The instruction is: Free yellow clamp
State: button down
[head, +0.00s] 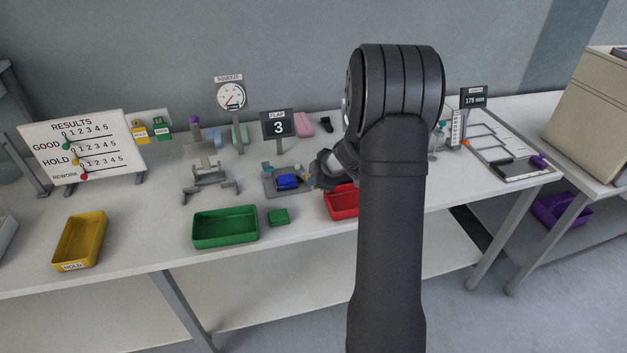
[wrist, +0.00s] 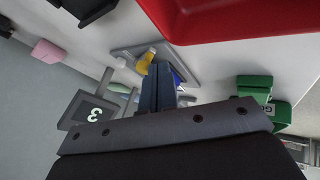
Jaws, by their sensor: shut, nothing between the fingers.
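The yellow clamp (wrist: 147,58) shows in the wrist view as a small yellow piece on a grey plate (wrist: 126,50), just beside my fingertips. A blue item (wrist: 178,76) shows partly behind my fingers; in the head view, the blue pack (head: 287,182) lies on the grey fixture plate (head: 270,188). My gripper (wrist: 160,70) is shut and empty, its fingers together close to the clamp. I cannot tell whether they touch it. In the head view my gripper (head: 313,177) is at the fixture's right side, partly hidden by my arm.
A red tray (head: 341,202) lies just right of the fixture, partly behind my arm. The FLAP display (head: 278,126) reads 3 behind the fixture. A yellow HOLD tray (head: 80,240) stands front left.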

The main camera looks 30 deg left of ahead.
jog(key=shift+w+d+n+g, duration=0.2)
jog(key=shift+w+n+g, duration=0.35)
jog(key=shift+n, duration=0.15)
jog(key=shift+w+d+n+g, duration=0.15)
jog(key=shift+w+n+g, duration=0.2)
jog(key=shift+w+n, duration=0.3)
jog(key=shift+w+d, duration=0.1)
jog(key=shift+w, duration=0.5)
jog(key=shift+s, duration=0.1)
jog(key=shift+s+a, duration=0.45)
jog(key=shift+s, duration=0.25)
jog(key=shift+r, duration=0.1)
